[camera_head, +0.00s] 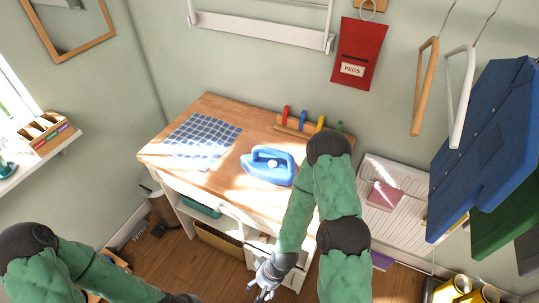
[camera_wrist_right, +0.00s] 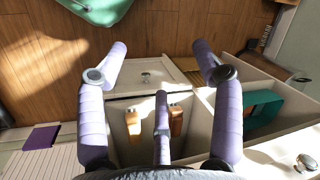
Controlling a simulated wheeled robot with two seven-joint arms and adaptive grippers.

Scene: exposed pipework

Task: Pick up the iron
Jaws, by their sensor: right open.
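The blue iron (camera_head: 262,172) lies on the wooden top of the white table (camera_head: 225,110), near its front right part. My right forearm passes close to its right side in the head view. My right gripper (camera_head: 264,284) is low in front of the table, below the top and away from the iron. In the right wrist view its purple fingers (camera_wrist_right: 160,50) are spread with nothing between them. The iron is not in that view. My left arm reaches the bottom edge of the head view, and its gripper is out of frame.
A blue checked cloth (camera_head: 203,138) lies left of the iron. Several coloured pegs (camera_head: 303,121) stand in a rack at the back. Shelves and a drawer front (camera_wrist_right: 148,76) are below the tabletop. Blue clothing (camera_head: 487,140) hangs at right. Wooden floor lies in front.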

